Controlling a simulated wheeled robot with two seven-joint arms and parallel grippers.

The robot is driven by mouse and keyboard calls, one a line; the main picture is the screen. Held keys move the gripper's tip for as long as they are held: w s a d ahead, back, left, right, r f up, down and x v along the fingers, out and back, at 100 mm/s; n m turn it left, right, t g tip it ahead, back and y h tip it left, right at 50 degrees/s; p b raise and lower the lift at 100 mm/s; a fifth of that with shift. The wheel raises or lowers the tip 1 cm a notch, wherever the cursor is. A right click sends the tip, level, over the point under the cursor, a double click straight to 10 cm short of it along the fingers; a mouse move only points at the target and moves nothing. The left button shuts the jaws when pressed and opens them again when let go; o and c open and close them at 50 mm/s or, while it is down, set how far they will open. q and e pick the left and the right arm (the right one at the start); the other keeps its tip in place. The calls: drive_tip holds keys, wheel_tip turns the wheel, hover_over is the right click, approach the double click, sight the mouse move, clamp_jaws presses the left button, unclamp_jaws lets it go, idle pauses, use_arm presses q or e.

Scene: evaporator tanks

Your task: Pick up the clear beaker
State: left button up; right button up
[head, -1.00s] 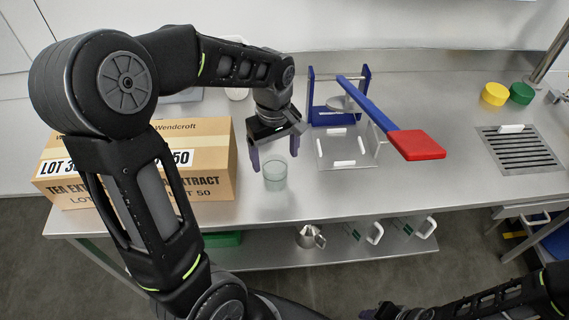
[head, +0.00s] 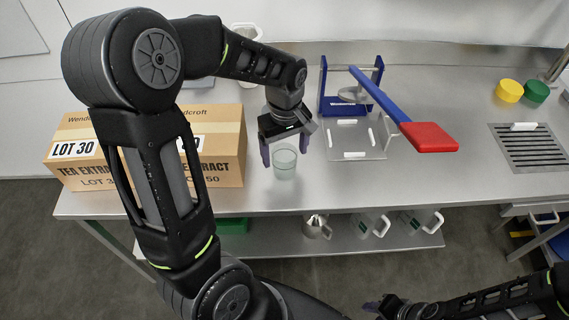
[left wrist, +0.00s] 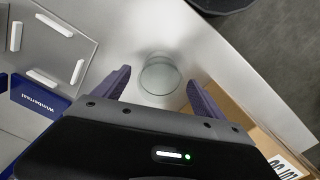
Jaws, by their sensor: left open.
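The clear beaker (head: 285,167) stands upright on the steel bench near its front edge, right of the carton. It also shows in the left wrist view (left wrist: 160,76), between and just beyond the fingertips. My left gripper (head: 284,152) is open above the beaker, with its dark purple fingers apart, one toward each side. The left wrist view shows the same open fingers (left wrist: 154,88) and nothing held. Whether the fingers touch the glass cannot be told. My right gripper (head: 384,306) is low at the bottom of the head view, small and dark; its jaws are unclear.
A cardboard carton (head: 150,172) stands left of the beaker. A blue-framed stand with a clear plate (head: 355,140) and a blue-and-red paddle (head: 425,137) are to the right. Yellow (head: 509,91) and green (head: 536,93) lids sit farther right. Jugs (head: 370,224) stand on the lower shelf.

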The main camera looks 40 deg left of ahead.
use_arm(q)
wheel_tip(320, 180, down, 5)
drive_tip(key=shift+r, duration=0.15)
drive_tip(key=shift+c, duration=0.3)
idle(0.3)
drive_tip(key=c, duration=1.4)
wheel_tip(320, 180, up, 10)
idle(0.6)
